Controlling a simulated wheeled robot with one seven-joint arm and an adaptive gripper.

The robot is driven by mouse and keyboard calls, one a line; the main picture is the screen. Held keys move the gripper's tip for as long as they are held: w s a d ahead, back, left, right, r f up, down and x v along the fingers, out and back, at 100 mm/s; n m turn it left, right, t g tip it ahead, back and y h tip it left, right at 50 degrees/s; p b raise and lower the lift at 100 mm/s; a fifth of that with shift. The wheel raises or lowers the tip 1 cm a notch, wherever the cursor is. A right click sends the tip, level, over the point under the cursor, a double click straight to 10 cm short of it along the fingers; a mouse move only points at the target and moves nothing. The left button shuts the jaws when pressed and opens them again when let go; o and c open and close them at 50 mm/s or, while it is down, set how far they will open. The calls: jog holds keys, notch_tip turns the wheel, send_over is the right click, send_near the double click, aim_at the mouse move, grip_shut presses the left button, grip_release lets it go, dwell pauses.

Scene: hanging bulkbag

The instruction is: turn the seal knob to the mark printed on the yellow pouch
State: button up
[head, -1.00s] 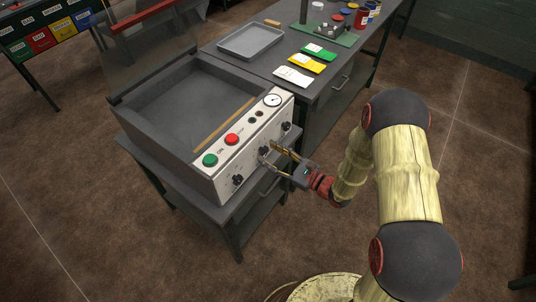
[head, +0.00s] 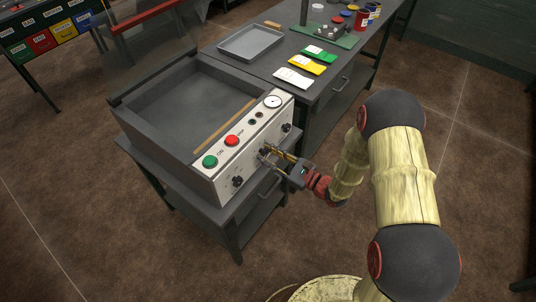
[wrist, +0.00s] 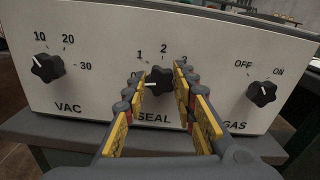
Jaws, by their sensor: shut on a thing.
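The black seal knob (wrist: 159,80) is in the middle of the white panel in the wrist view, with 1, 2 and 3 printed above it and SEAL below. A pale mark shows on its left side; which number it points to is unclear. My gripper (wrist: 158,77) has its yellow-padded fingers on either side of the knob, shut on it. In the head view my gripper (head: 268,154) reaches the panel from the right. The yellow pouch (head: 307,64) lies on the dark bench between a green and a white pouch; its print is too small to read.
The VAC knob (wrist: 47,67) is left of the seal knob and the GAS knob (wrist: 262,93) right. Green (head: 210,161) and red (head: 232,141) buttons and a gauge (head: 273,101) sit higher on the panel. A grey tray (head: 250,42) is on the bench.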

jog(key=c, duration=0.3)
jog(key=shift+m+p, duration=0.4)
jog(key=shift+p, duration=0.05)
jog(key=shift+r+m+p, duration=0.15)
jog(key=shift+m+p, duration=0.75)
jog(key=shift+p, duration=0.1)
jog(key=m+p, duration=0.3)
jog(key=shift+m, duration=0.3)
jog(key=m+p, duration=0.2)
jog(key=m, duration=0.1)
jog(key=shift+m+p, duration=0.4)
jog(key=m+p, duration=0.3)
jog(key=m, duration=0.2)
jog(key=shift+m+p, duration=1.1)
jog(key=shift+m, duration=1.3)
jog(key=shift+f, duration=0.2)
